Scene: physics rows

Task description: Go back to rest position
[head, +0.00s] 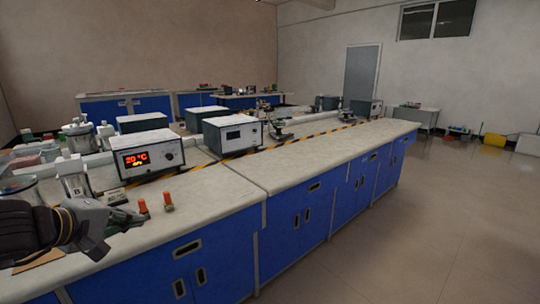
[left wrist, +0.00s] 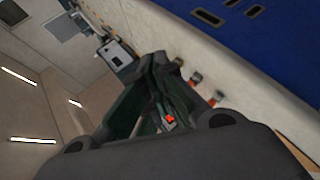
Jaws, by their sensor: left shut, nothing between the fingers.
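My left gripper (head: 118,224) is at the lower left of the head view, over the front part of the near bench (head: 225,185). Its fingers are shut with nothing between them. It also shows in the left wrist view (left wrist: 165,90), where the dark fingers come together near the bench edge. My right gripper is not in view.
A heater box with a red "20 °C" display (head: 147,157) stands behind the orange items. A bottle marked B (head: 75,185) and other glassware crowd the left. More instruments stand further back. The bench's right front top and the floor at right (head: 450,220) are clear.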

